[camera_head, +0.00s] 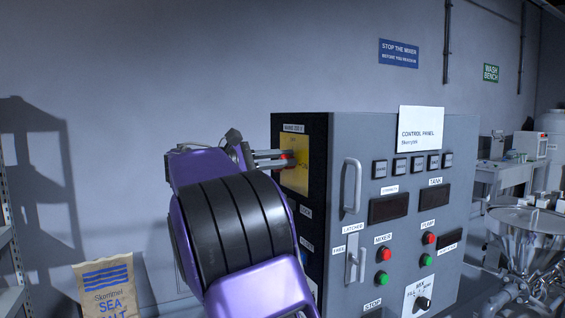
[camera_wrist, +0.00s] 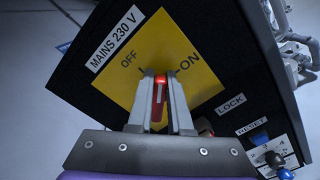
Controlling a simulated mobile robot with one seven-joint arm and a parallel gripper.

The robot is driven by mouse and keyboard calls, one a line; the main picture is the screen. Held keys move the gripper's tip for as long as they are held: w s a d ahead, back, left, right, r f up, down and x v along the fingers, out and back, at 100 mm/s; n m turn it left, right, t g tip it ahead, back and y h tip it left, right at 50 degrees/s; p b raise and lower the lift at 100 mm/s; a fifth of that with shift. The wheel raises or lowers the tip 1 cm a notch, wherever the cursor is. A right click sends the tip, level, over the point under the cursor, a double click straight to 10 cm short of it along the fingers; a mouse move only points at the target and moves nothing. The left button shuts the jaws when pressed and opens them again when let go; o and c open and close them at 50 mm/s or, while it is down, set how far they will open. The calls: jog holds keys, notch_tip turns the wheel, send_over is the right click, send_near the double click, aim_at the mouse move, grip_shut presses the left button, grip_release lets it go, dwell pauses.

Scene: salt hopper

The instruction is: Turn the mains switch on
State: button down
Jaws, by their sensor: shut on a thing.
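The mains switch is a red handle (camera_wrist: 159,90) on a yellow plate (camera_wrist: 196,84) marked OFF and ON, under a MAINS 230 V label, on the black side of the control panel cabinet. My gripper (camera_wrist: 161,88) is shut on the red handle. In the head view my gripper (camera_head: 284,159) reaches the yellow plate (camera_head: 295,176) from the left, with a bit of red showing at its fingertips.
The grey control panel (camera_head: 340,135) has a door handle, displays, and red and green buttons on its front. Below the switch plate are LOCK and RESET labels with a blue button (camera_wrist: 260,137). A sea salt sack (camera_head: 106,287) stands lower left; a steel hopper (camera_head: 525,222) is at right.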

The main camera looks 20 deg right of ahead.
jog(key=m+b, duration=0.1)
jog(key=m, duration=0.1)
jog(key=f+m+b, duration=0.1)
jog(key=m+b, duration=0.1)
jog(key=m, duration=0.1)
jog(key=m+b, duration=0.2)
jog(key=m, duration=0.1)
jog(key=shift+a+f, duration=0.1)
jog(key=shift+f, duration=0.3)
jog(key=shift+s+r, duration=0.1)
jog(key=shift+m, duration=0.3)
jog(key=c, duration=1.1)
grip_release()
jog(key=shift+o, duration=1.3)
jog(key=shift+w, duration=0.2)
jog(key=shift+s, duration=0.1)
